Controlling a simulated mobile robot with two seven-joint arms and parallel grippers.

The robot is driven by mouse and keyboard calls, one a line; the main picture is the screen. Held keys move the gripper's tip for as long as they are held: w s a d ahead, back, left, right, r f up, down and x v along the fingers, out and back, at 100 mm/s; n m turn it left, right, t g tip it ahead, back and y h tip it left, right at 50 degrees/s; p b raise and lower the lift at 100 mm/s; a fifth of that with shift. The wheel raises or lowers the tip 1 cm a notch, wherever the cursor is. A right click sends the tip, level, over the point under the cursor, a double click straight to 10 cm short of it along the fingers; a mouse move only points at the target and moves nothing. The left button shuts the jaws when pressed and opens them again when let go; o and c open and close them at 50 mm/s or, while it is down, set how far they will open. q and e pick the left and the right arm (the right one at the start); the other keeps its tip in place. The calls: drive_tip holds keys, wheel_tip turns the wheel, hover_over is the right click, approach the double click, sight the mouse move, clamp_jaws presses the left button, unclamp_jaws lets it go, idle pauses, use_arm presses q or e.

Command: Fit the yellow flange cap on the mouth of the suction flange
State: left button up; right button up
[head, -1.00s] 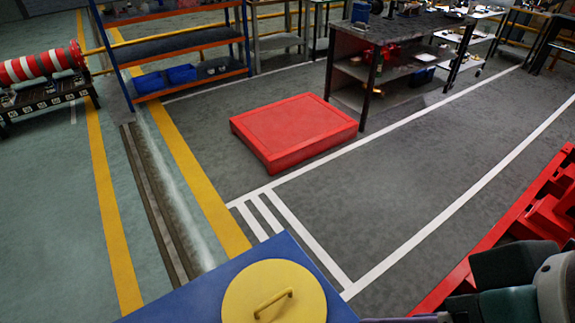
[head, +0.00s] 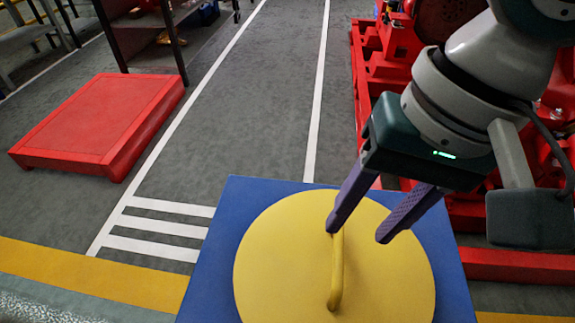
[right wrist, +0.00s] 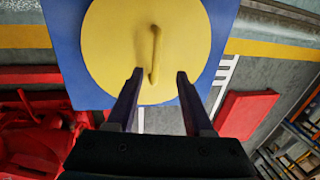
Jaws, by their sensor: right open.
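The yellow flange cap (head: 300,260) is a round disc with a bar handle (head: 337,270), lying on a blue square top (head: 225,225). My right gripper (head: 358,232) is open above the cap, its purple fingers pointing down toward the handle. In the head view the left finger overlaps the handle's far end. In the right wrist view the cap (right wrist: 115,45) lies beyond the two spread fingers (right wrist: 154,80), and the handle (right wrist: 155,55) runs between their lines, with nothing held. I cannot pick out the suction flange. My left gripper is not in view.
Red machinery on a red frame (head: 500,264) stands on the right, close beside the blue top. A low red platform (head: 100,125) lies on the floor at the left. The grey floor with white lines between them is clear.

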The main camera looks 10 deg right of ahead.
sight(340, 259)
drive_tip(key=x, duration=0.1)
drive_tip(key=b+x, duration=0.1)
drive_tip(key=x, duration=0.2)
drive_tip(key=shift+d+f, duration=0.25)
drive_tip(key=shift+f, duration=0.05)
drive_tip(key=b+x, duration=0.2)
drive_tip(key=x, duration=0.2)
drive_tip(key=shift+f+b, duration=0.3)
drive_tip(key=shift+a+f, duration=0.1)
drive_tip(key=shift+f, duration=0.35)
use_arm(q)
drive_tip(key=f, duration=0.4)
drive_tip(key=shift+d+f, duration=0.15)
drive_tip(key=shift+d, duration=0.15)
use_arm(e)
drive_tip(key=shift+c, duration=1.4)
clamp_jaws()
